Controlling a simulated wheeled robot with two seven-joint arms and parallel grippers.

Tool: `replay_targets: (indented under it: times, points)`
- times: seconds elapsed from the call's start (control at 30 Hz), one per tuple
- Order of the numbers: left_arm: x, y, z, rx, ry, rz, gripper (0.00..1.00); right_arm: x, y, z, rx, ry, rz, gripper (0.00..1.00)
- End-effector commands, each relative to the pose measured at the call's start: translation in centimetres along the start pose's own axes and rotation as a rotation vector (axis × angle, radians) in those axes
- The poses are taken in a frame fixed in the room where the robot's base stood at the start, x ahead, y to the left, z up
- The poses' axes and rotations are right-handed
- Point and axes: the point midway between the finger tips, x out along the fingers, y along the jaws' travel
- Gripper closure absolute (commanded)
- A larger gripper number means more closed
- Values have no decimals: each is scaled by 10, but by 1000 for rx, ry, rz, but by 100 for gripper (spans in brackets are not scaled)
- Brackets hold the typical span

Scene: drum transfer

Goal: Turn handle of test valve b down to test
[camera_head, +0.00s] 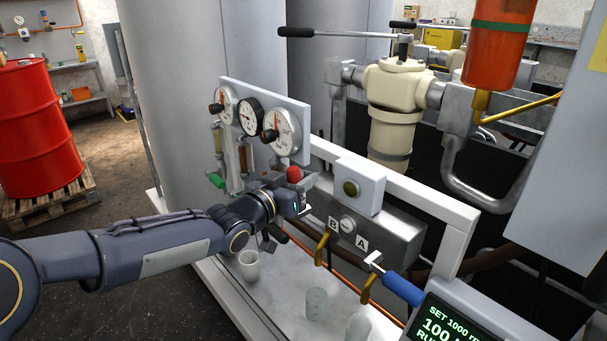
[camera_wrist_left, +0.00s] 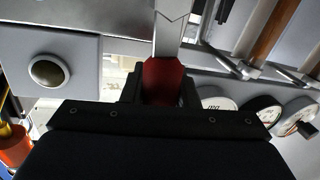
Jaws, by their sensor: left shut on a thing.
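The red handle (camera_head: 293,174) of test valve B shows just above my left gripper (camera_head: 304,200) in the head view. In the left wrist view the red grip (camera_wrist_left: 165,82) sits between the jaws, with a flat silver lever (camera_wrist_left: 172,32) running up from it. My left gripper is shut on this handle. The B label (camera_head: 333,223) is right of the gripper, above a brass spout (camera_head: 322,247). The handle's joint to the valve is hidden in the head view. My right gripper is not in view.
Valve A has a label (camera_head: 362,243), a blue handle (camera_head: 402,288) and a brass spout (camera_head: 369,290). A gauge panel (camera_head: 290,105) stands behind the gripper. Several cups, one a white cup (camera_head: 249,265), stand below. A display (camera_head: 450,322) is at the lower right.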

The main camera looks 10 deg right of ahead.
Motion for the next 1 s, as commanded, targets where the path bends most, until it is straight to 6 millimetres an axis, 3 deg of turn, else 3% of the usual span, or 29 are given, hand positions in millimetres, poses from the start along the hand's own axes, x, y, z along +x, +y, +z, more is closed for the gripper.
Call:
replay_targets:
  times: [0.03, 0.4, 1.0]
  points:
    - [0, -4, -4, -39, -11, -3, 100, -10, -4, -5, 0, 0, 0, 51]
    - [4, -22, 2, -305, -62, -3, 100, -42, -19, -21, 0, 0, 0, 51]
    - [6, -32, 11, -465, -95, -1, 100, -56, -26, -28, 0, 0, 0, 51]
